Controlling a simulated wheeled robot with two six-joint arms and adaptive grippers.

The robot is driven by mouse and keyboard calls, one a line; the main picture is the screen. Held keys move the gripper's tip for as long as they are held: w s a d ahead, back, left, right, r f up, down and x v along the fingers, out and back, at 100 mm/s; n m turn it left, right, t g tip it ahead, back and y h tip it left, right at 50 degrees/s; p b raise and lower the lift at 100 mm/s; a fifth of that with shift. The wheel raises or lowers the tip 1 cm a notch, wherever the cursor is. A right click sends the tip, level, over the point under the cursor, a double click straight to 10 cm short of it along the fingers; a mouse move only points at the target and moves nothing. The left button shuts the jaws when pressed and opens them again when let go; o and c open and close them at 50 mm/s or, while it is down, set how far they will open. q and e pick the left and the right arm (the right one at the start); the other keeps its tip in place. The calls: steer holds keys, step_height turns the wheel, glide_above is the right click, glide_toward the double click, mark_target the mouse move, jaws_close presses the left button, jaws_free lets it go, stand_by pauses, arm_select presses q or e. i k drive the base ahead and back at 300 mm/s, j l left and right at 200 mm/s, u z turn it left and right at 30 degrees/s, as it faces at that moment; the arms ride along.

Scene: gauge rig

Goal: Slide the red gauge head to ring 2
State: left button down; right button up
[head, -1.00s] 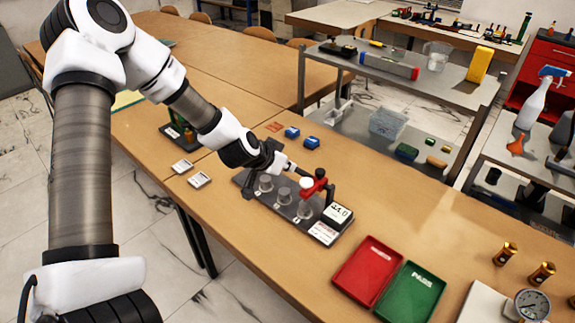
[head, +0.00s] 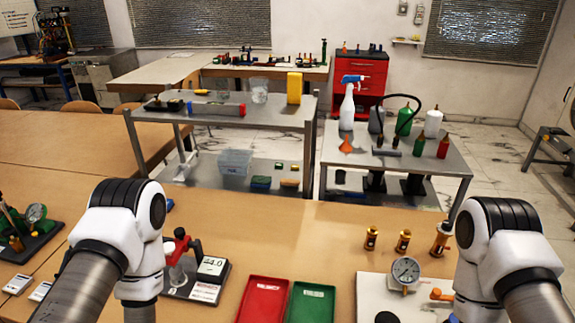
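The red gauge head (head: 181,243) shows in the head view at lower left, just right of my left arm. It sits above a clear glass ring (head: 177,274) on the dark gauge rig base (head: 222,285). The ring's number cannot be read. The rig's display (head: 212,265) appears to read 44.0. My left arm covers the left part of the rig and any other rings there. My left gripper is hidden behind or below that arm. My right arm stands at the right edge, and its gripper is not visible.
A red tray (head: 262,301) and a green tray (head: 312,302) lie right of the rig. A white board (head: 370,294) with a dial gauge (head: 405,271) is further right, with brass fittings (head: 371,238) behind. Table behind the trays is clear.

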mark_target(181, 242)
steer(key=j+u, duration=0.1)
steer(key=u, duration=0.3)
steer(key=k+j+u, duration=0.15)
steer(key=u, duration=0.3)
